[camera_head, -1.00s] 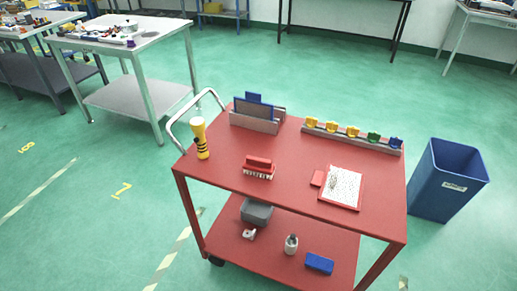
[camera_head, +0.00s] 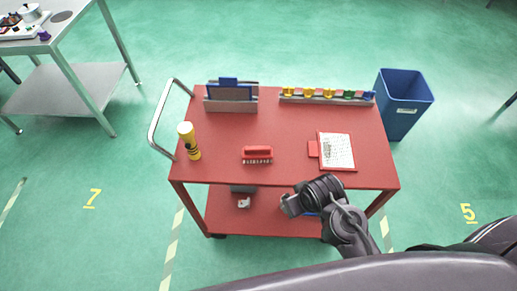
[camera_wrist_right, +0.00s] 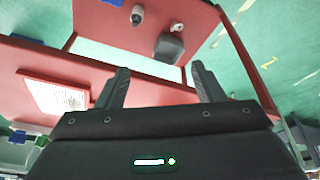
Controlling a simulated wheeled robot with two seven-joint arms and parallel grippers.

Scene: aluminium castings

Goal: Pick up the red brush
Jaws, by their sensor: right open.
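The red brush (camera_head: 257,153) lies on the red top of the cart (camera_head: 225,165), near the middle of its front half, with pale bristles along its front side. My right gripper (camera_head: 291,206) is in front of the cart's front edge, to the right of the brush and apart from it. In the right wrist view its two fingers (camera_wrist_right: 161,78) are spread with nothing between them. I cannot make out the brush in that view. My left gripper is not in view.
A grey holder (camera_head: 231,104) and a rack of coloured clips (camera_head: 327,97) line the back. A blue bin (camera_head: 403,103) stands right of the cart.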

